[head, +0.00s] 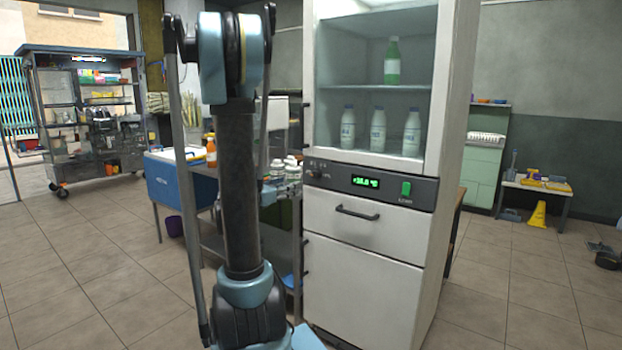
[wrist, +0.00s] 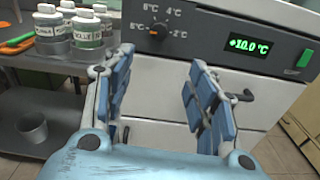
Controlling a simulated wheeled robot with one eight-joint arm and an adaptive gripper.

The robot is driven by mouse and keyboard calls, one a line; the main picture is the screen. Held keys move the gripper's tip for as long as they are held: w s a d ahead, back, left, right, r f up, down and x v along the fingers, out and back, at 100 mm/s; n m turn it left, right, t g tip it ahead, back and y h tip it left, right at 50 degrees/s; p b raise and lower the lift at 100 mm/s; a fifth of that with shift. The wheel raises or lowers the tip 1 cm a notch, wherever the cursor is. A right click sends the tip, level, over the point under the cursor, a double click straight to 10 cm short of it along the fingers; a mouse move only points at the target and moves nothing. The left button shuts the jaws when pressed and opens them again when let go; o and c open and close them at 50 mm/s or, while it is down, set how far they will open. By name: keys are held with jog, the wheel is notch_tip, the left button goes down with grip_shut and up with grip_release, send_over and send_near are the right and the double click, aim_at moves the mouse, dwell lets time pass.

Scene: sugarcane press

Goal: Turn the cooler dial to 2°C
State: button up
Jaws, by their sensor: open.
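The cooler (head: 370,225) is a tall white cabinet with a dark control panel. Its dial (wrist: 158,32) is a small dark round knob on the panel in the wrist view, with temperature labels around it and 2°C at its right. A small orange mark shows at the knob's left side; its exact setting is hard to read. The green display (wrist: 250,45) reads +10.0 °C. My gripper (wrist: 162,58) is open and empty, its blue fingers in front of and below the dial, apart from each other. In the head view, my arm hides most of the gripper.
A green switch (wrist: 305,58) sits right of the display. A drawer handle (head: 357,212) sticks out below the panel. White bottles (wrist: 68,30) stand on a metal table (wrist: 50,95) to the left. A blue cool box (head: 178,180) stands farther left. The floor on the right is mostly clear.

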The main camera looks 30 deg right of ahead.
send_near(314, 174)
jog(key=shift+n, duration=0.3)
jog(key=x, duration=0.9)
jog(key=shift+w+d+f, duration=0.1)
jog(key=c, duration=1)
